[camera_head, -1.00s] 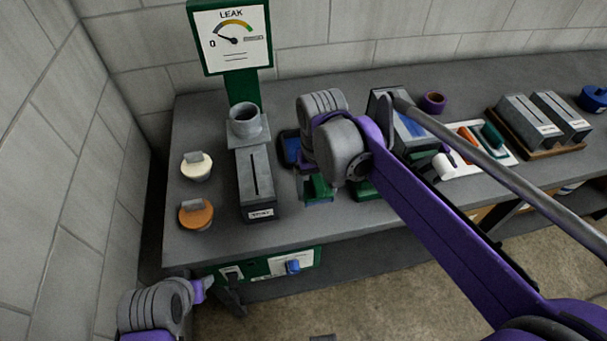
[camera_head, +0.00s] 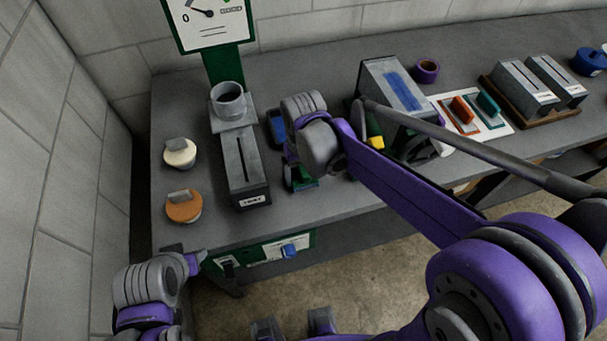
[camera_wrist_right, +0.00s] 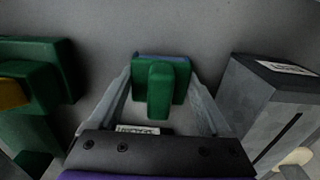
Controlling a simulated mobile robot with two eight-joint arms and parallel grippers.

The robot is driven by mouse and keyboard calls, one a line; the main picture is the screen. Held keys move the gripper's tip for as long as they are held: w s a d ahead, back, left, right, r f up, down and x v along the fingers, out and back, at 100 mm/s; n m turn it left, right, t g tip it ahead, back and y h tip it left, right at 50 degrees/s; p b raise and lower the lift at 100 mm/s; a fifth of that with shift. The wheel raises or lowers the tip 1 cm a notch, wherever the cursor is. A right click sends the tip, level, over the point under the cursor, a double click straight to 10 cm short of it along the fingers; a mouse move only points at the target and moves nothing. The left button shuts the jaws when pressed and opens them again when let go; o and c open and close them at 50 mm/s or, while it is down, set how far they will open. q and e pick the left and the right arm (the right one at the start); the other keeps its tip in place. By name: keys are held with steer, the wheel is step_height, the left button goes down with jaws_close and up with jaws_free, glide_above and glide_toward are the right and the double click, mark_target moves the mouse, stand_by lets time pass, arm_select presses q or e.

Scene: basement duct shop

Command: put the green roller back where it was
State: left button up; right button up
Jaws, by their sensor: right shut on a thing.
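My right gripper (camera_head: 303,172) is shut on a green tool (camera_wrist_right: 158,88) with an upright grip and a bluish edge, which looks like the green roller. In the head view the wrist hides most of it; a little green (camera_head: 303,183) shows below, between the slotted grey box and the green block with yellow. I cannot tell whether it touches the bench. A white board (camera_head: 508,127) at the right bears an orange-handled tool (camera_head: 463,109) and a teal-handled tool (camera_head: 487,104). My left gripper (camera_head: 224,268) is low at the left before the bench front; its jaws are unclear.
The slotted grey box (camera_head: 240,165) stands left of my right gripper; it also shows in the wrist view (camera_wrist_right: 262,110). A green block with yellow (camera_head: 374,130) and a blue-patched metal box (camera_head: 398,88) stand right. White (camera_head: 179,153) and orange (camera_head: 183,206) lidded pots stand far left.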

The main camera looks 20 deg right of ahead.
steer(key=shift+f, duration=0.25)
